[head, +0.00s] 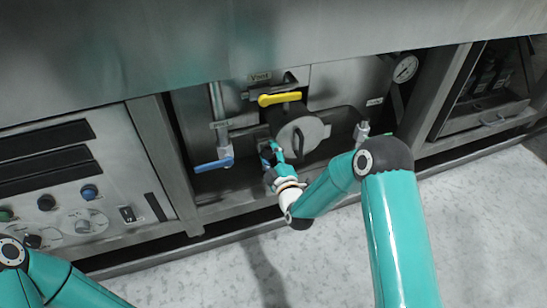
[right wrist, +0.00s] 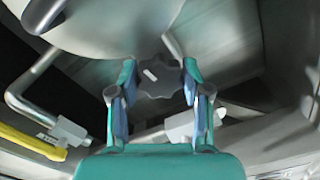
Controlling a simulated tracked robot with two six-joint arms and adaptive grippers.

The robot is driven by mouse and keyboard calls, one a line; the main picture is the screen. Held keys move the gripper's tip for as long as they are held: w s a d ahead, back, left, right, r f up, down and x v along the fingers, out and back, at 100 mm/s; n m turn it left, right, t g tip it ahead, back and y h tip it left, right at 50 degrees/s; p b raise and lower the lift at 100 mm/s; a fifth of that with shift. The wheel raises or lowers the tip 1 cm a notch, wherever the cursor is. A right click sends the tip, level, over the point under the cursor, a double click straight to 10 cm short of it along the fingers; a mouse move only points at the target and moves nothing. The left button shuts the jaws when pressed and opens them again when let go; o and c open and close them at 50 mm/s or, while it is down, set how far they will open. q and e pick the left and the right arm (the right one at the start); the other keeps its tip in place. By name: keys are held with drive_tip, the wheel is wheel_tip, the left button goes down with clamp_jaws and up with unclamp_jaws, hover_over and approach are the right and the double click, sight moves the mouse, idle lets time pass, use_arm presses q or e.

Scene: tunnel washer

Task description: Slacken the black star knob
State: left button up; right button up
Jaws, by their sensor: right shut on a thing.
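The black star knob (right wrist: 158,80) shows in the right wrist view. It is dark and lobed, with a small pale mark on its face. My right gripper (right wrist: 159,72) has one finger on each side of the knob and is shut on it. In the head view my right gripper (head: 271,155) is low in the recess, just left of a round metal cover (head: 300,135). There the gripper mostly hides the knob. Only part of my left arm shows at the lower left of the head view; its gripper is out of view.
A yellow lever (head: 279,99) sits above the cover, under a "Vent" label (head: 260,77). A blue-handled valve (head: 214,164) is to the left, a pressure gauge (head: 405,68) to the upper right. A steel post (head: 163,160) stands left of the recess. The floor in front is clear.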

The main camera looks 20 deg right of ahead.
drive_tip(key=n, duration=0.2)
drive_tip(key=shift+f+n, duration=0.2)
drive_tip(key=shift+n, duration=0.2)
drive_tip(key=n, duration=0.5)
drive_tip(key=shift+s+n, duration=0.1)
drive_tip(key=shift+n, duration=0.2)
drive_tip(key=n, duration=0.4)
drive_tip(key=shift+a, duration=0.1)
drive_tip(key=shift+f+n, duration=0.1)
drive_tip(key=shift+n, duration=1.8)
drive_tip(key=o, duration=1)
drive_tip(key=shift+o, duration=0.9)
